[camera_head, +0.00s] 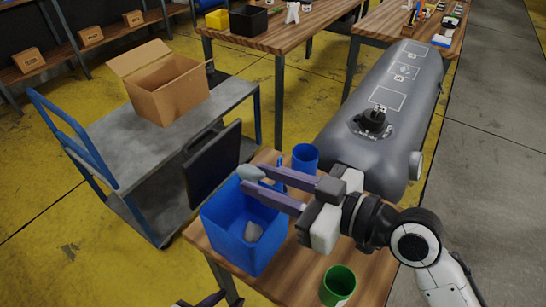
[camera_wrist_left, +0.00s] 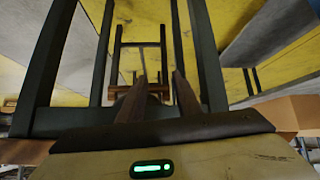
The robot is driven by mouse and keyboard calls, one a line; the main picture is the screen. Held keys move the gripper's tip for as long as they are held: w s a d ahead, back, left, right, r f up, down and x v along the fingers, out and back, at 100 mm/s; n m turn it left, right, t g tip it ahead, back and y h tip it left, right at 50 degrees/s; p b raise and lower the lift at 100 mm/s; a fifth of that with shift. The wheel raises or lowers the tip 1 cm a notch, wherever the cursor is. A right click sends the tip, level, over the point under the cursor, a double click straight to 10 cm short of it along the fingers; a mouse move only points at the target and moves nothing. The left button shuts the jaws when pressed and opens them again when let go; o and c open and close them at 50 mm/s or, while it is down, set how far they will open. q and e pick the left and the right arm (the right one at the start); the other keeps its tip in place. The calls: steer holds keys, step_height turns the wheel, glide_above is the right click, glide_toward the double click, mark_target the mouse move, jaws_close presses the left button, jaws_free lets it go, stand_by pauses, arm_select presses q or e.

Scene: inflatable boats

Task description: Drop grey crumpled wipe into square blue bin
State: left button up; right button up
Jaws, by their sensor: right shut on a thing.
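The square blue bin (camera_head: 225,232) stands open at the left corner of a small wooden table. My right gripper (camera_head: 251,177) reaches in from the right, with its fingers above the bin's opening. A small grey crumpled wipe (camera_head: 249,172) is held between its fingertips, above the bin's far rim. Another pale grey crumpled piece (camera_head: 253,232) lies inside the bin. My left gripper (camera_head: 207,300) shows only in part at the bottom edge, below the table. In the left wrist view its two fingers (camera_wrist_left: 160,88) are apart with nothing between them.
A blue cup (camera_head: 305,158) stands behind the right fingers, and a green cup (camera_head: 338,285) stands at the table's front. A grey inflatable boat tube (camera_head: 400,90) lies behind. A cart (camera_head: 130,150) with a cardboard box (camera_head: 170,88) is at the left.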

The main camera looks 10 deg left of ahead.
steer(key=shift+w+f, duration=0.1)
steer(key=shift+f, duration=0.05)
steer(key=f+b, duration=0.5)
steer(key=shift+s+f, duration=0.25)
steer(key=o, duration=1.1)
steer(key=shift+d, duration=0.1)
